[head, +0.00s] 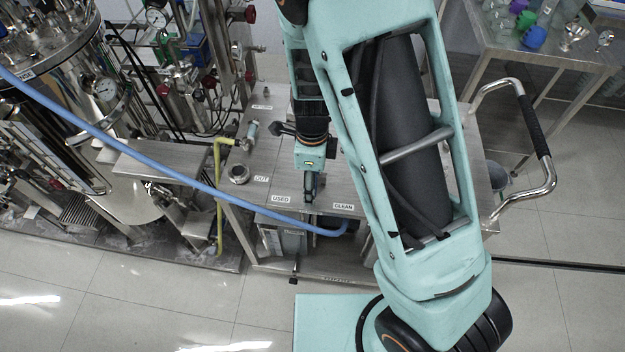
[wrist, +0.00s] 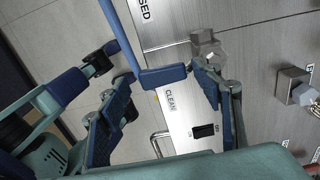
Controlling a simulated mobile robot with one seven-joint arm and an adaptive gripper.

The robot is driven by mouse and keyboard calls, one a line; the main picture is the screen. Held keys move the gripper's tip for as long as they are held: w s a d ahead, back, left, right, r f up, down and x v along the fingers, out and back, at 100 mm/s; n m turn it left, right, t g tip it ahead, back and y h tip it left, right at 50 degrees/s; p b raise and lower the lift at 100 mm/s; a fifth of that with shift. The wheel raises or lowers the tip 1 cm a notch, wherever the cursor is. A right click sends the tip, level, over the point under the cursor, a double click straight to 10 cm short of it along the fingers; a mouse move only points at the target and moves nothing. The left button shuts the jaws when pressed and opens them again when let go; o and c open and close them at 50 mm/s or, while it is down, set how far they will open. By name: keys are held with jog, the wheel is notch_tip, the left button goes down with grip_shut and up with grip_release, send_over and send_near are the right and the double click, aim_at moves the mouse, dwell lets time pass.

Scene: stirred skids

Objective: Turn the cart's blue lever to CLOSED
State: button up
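The blue lever (wrist: 165,76) shows in the wrist view as a short blue bar between my fingertips, beside a grey metal valve body (wrist: 204,44). A longer blue band runs up from its left end; I cannot tell whether that is lever or hose. My gripper (wrist: 163,78) is open, one finger on each side of the bar, with the right fingertip close to its end. I cannot tell whether either finger touches it. In the head view my gripper (head: 311,188) points down over the cart (head: 262,184), between the USED (head: 281,198) and CLEAN (head: 343,207) labels, hiding the lever.
A blue hose (head: 190,180) runs from the upper left to the cart's front below CLEAN. A yellow pipe (head: 218,190) stands at the cart's left, near the OUT fitting (head: 238,173). A bent handle (head: 545,150) sticks out right. Floor in front is clear.

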jog(key=shift+w+r, duration=0.1)
jog(key=shift+r, duration=0.25)
notch_tip(320, 180, up, 11)
jog(key=shift+r, duration=0.2)
dwell(0.5)
